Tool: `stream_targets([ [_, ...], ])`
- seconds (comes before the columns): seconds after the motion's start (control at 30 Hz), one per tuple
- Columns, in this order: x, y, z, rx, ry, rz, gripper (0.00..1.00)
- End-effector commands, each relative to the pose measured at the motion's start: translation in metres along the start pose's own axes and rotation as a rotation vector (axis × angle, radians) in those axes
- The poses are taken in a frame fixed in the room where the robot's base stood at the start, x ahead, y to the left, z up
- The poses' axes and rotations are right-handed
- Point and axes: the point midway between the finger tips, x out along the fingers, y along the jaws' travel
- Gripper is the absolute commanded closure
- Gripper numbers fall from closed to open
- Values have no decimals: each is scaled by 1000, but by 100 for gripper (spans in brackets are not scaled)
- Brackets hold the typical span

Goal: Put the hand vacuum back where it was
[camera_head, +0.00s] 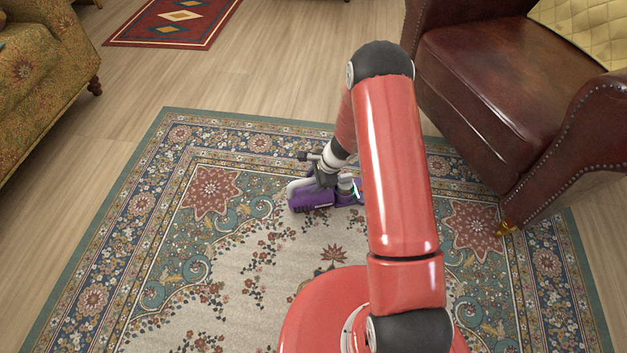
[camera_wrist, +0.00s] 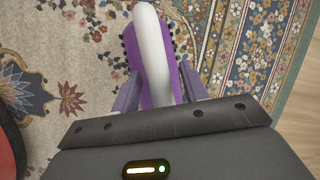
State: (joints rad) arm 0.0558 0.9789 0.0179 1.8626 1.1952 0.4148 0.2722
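The hand vacuum (camera_head: 312,201) is purple with a curved white handle, and it appears to rest on the patterned rug (camera_head: 240,250). It also shows in the wrist view (camera_wrist: 155,50), with the white handle running down between my fingers. My gripper (camera_head: 322,178) is low over the vacuum. In the wrist view its fingers (camera_wrist: 158,92) are spread on both sides of the handle, with some room between. My arm hides the vacuum's right end in the head view.
A brown leather armchair (camera_head: 480,75) stands at the right, and a patterned sofa (camera_head: 40,75) at the left. A small red rug (camera_head: 175,18) lies at the back on the wooden floor (camera_head: 290,60). The rug around the vacuum is clear.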

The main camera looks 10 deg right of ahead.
Motion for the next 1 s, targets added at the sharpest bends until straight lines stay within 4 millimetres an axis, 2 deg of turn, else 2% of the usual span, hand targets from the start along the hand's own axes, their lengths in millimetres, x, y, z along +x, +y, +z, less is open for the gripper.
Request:
stream_targets([
  [0.17, -2, -1, 1, 0, 0, 0, 56],
  [0.27, -12, -1, 1, 0, 1, -1, 56],
  [0.7, -101, -2, 2, -1, 1, -2, 56],
  [0.9, -121, -1, 2, -2, 1, -2, 56],
  [1.0, -137, -4, 9, -41, -1, -10, 56],
])
